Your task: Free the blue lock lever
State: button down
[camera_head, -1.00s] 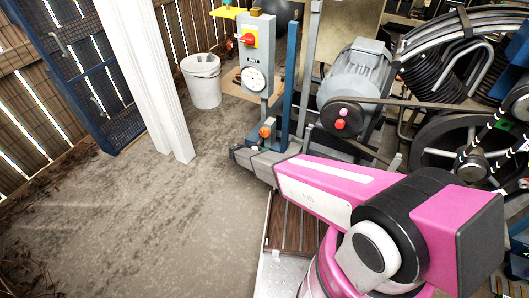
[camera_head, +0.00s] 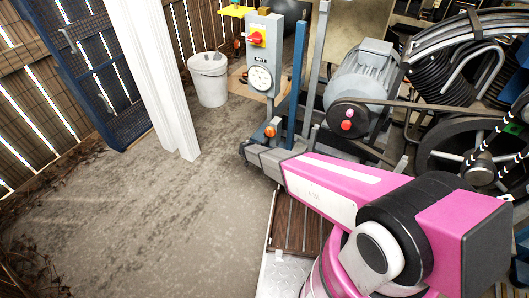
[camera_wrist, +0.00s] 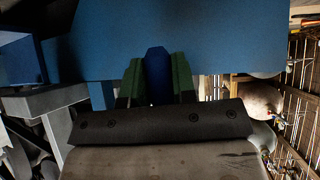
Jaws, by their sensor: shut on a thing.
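The blue lock lever (camera_wrist: 157,76) shows in the wrist view as a narrow upright blue piece below a broad blue body (camera_wrist: 190,40). My gripper (camera_wrist: 157,82) has its two green fingers on either side of the lever, shut on it. The lever's far end and its mount are hidden. In the head view my pink arm reaches left, and its dark end (camera_head: 246,151) is low beside the grey control post. The lever itself cannot be made out there.
A grey control box (camera_head: 263,50) with a red knob and a gauge (camera_head: 260,78) stands beside a blue post (camera_head: 299,75). A grey motor (camera_head: 360,75) and wheels lie to the right. A white bucket (camera_head: 208,80) and white column (camera_head: 155,80) stand left. Floor at lower left is clear.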

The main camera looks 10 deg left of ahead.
jog(key=shift+a+y, duration=0.2)
jog(key=shift+y, duration=0.1)
dwell(0.4)
jog(key=c, duration=0.9)
grip_release()
jog(key=v, duration=1)
jog(key=shift+s+a+r, duration=0.15)
jog(key=shift+s, duration=0.15)
jog(key=shift+s, duration=0.1)
